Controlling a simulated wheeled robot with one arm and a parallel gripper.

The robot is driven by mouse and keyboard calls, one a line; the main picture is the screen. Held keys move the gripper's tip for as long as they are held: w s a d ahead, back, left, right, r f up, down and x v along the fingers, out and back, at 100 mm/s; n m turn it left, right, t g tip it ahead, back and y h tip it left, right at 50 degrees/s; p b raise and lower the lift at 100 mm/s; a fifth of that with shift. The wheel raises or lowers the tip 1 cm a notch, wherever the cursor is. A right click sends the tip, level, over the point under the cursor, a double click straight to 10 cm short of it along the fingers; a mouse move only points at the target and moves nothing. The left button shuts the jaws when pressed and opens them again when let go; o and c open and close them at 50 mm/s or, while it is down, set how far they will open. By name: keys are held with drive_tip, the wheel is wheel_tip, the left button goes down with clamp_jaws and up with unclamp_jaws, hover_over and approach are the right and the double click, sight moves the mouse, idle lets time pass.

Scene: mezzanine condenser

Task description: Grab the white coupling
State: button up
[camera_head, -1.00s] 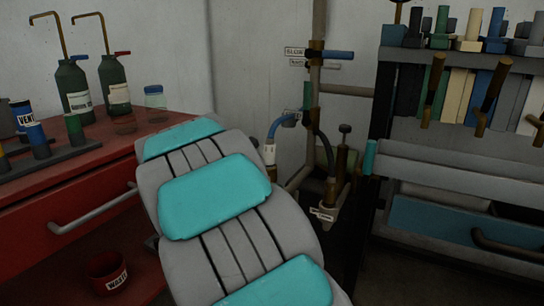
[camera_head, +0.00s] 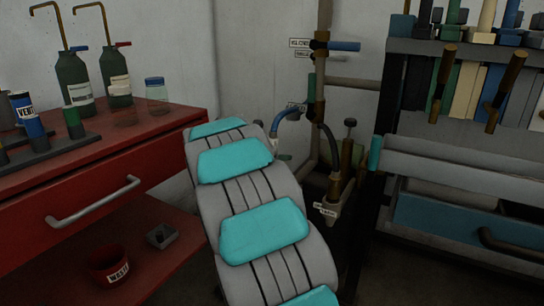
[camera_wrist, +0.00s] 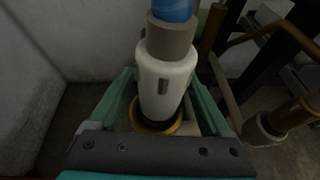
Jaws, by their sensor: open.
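The white coupling (camera_wrist: 165,85) stands upright in the middle of the wrist view, with a grey collar and blue hose (camera_wrist: 173,9) above it. A brass ring (camera_wrist: 136,118) and dark base show under it. My gripper (camera_wrist: 160,78) is open, with one green finger on each side of the coupling. I cannot tell whether either finger touches it. In the head view, the blue hose (camera_head: 287,116) arches down behind my arm, which hides most of the coupling and the gripper.
Brown pipework with a blue-handled valve (camera_head: 343,46) and small labels stands behind. A tool rack (camera_head: 450,165) is close on the right. A red bench (camera_head: 150,140) with bottles is on the left, with a waste cup (camera_head: 110,266) and grey tray (camera_head: 162,236) below.

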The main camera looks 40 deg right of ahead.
drive_tip(key=shift+w+d+f, duration=0.1)
drive_tip(key=shift+d+f, duration=0.1)
drive_tip(key=shift+d, duration=0.05)
drive_tip(key=shift+r, duration=0.1)
clamp_jaws()
idle(0.4)
